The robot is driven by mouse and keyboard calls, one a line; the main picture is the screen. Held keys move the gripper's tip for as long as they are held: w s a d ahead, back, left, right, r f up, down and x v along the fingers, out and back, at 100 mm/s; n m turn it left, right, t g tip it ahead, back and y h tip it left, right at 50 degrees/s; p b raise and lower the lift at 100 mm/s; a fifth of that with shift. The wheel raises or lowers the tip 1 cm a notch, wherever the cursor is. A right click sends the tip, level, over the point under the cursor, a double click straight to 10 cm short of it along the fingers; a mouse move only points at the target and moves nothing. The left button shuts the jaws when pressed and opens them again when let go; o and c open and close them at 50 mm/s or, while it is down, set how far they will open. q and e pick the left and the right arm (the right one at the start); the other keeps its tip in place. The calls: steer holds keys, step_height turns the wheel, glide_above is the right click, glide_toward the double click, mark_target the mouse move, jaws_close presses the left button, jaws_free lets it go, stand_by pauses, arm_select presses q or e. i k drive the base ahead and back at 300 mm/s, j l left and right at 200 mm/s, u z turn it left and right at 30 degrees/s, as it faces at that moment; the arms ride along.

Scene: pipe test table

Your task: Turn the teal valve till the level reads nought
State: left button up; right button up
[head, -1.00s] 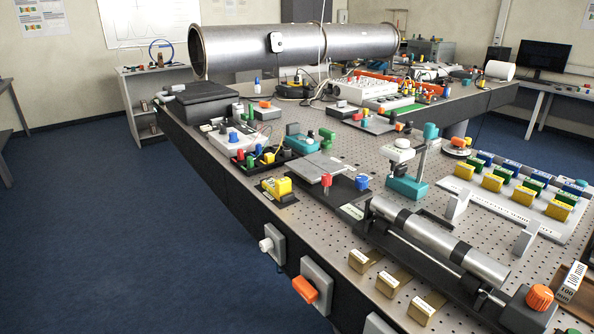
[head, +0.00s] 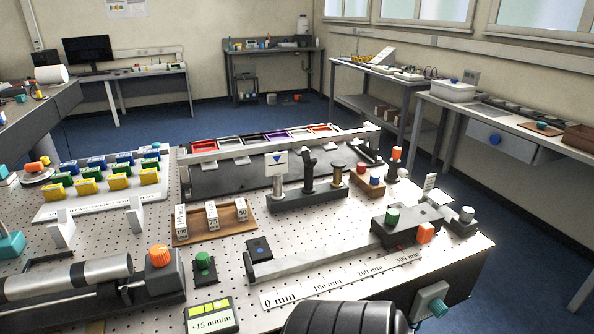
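A small display (head: 208,316) at the front edge of the table reads "+15 mm/m". A teal knob (head: 438,308) sits on a grey-green plate on the table's front face at the lower right; I cannot tell whether it is the valve. A green knob (head: 204,263) stands on a dark block behind the display, and an orange knob (head: 160,255) is at the end of the metal tube (head: 80,276). A dark rounded shape at the bottom centre seems to be part of my arm. No gripper fingers show.
A long bar (head: 320,257) lies behind a millimetre scale (head: 340,281). A block with green and orange knobs (head: 405,222) is at the right end. A wooden tray of gauge blocks (head: 215,220) and a rack of coloured bins (head: 260,141) stand behind. Blue floor is open at right.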

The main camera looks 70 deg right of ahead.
mark_target(437, 307)
steer(key=j+z, duration=0.2)
steer(key=z, duration=3.05)
steer(key=k+u, duration=0.1)
steer(key=u, duration=1.4)
steer(key=l+u, duration=0.1)
steer(key=l, duration=0.55)
steer(key=k+l+u, duration=0.1)
steer(key=l, duration=0.6)
steer(key=k, duration=0.05)
